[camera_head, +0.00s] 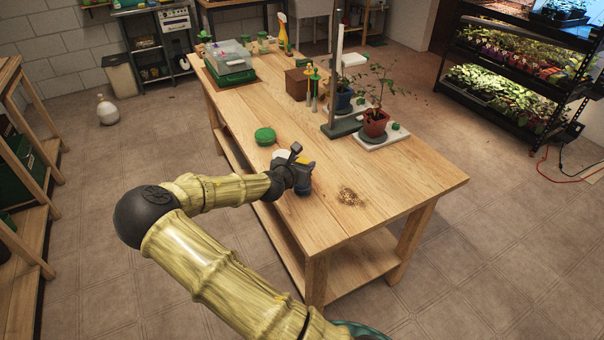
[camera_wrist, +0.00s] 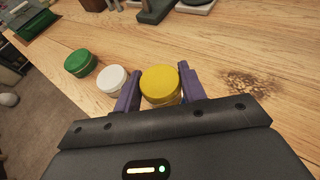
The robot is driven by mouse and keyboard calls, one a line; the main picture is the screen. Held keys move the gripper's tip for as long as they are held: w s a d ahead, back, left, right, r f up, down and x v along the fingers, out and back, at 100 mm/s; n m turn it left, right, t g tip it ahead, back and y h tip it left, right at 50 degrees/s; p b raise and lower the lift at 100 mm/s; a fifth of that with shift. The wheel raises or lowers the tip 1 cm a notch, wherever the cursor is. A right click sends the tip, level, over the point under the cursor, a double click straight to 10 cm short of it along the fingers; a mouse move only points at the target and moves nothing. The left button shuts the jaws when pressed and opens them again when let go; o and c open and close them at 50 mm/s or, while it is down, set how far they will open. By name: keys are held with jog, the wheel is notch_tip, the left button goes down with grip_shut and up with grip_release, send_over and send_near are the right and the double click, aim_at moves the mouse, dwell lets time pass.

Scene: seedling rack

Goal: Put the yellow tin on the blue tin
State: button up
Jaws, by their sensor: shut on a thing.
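The yellow tin (camera_wrist: 160,82) is between the two purple fingers of my gripper (camera_wrist: 158,88), which is shut on it. In the head view my gripper (camera_head: 302,172) is over the near left part of the table and largely covers the tin. I cannot make out the blue tin for certain: a dark bluish shape shows below my gripper in the head view, but it may be a finger. Whether the yellow tin touches anything below it is hidden.
A white-lidded tin (camera_wrist: 112,79) stands close left of my gripper, with a green tin (camera_wrist: 80,63) beyond it. A patch of spilled soil (camera_head: 350,197) lies to the right on the wooden table (camera_head: 400,185). Potted plants (camera_head: 375,123) and a brown box (camera_head: 297,84) stand farther back.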

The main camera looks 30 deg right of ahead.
jog(key=shift+f, duration=1.9)
jog(key=o, duration=1)
jog(key=v, duration=1.2)
jog(key=shift+r, duration=0.1)
